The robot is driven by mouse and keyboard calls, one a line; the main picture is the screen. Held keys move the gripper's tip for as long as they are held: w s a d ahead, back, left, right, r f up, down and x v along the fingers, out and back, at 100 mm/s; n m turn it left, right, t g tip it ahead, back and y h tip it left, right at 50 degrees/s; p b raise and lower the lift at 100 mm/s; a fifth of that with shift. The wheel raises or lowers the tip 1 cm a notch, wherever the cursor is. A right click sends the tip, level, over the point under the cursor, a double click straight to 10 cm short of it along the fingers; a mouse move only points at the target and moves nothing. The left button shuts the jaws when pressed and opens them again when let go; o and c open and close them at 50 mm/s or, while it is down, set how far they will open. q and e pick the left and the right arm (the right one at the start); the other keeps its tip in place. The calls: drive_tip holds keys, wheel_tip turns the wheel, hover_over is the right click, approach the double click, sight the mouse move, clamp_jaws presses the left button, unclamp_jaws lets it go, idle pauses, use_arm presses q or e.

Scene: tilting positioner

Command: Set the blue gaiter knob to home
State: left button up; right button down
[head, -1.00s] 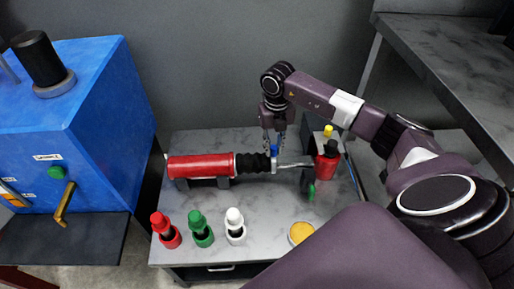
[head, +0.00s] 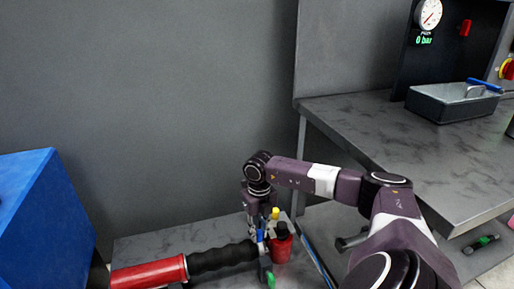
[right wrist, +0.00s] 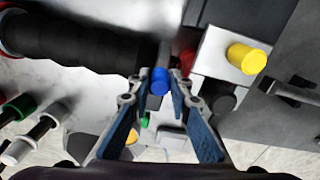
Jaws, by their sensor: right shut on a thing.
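The blue gaiter knob (head: 260,235) stands at the right end of the black ribbed gaiter (head: 222,258), which runs out of a red cylinder (head: 150,274). The knob also shows in the right wrist view (right wrist: 159,80), between the two fingers. My right gripper (head: 255,222) points down from above and is shut on the knob; its fingers also show in the right wrist view (right wrist: 158,92). The gaiter is stretched long. My left gripper is out of view.
A red pot (head: 281,247) with a dark top stands close right of the knob, and a yellow knob (head: 275,213) is just behind. A grey bench (head: 420,150) with a metal tray (head: 452,103) stands at the right. A blue cabinet (head: 30,215) is at the left.

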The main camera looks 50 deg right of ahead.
sight(260, 231)
drive_tip(key=c, duration=1.8)
unclamp_jaws()
drive_tip(key=shift+s+d, duration=0.15)
drive_tip(key=shift+d, duration=0.15)
drive_tip(key=shift+o, duration=0.2)
drive_tip(key=shift+r, duration=4.05)
drive_tip(key=shift+a+f, duration=0.1)
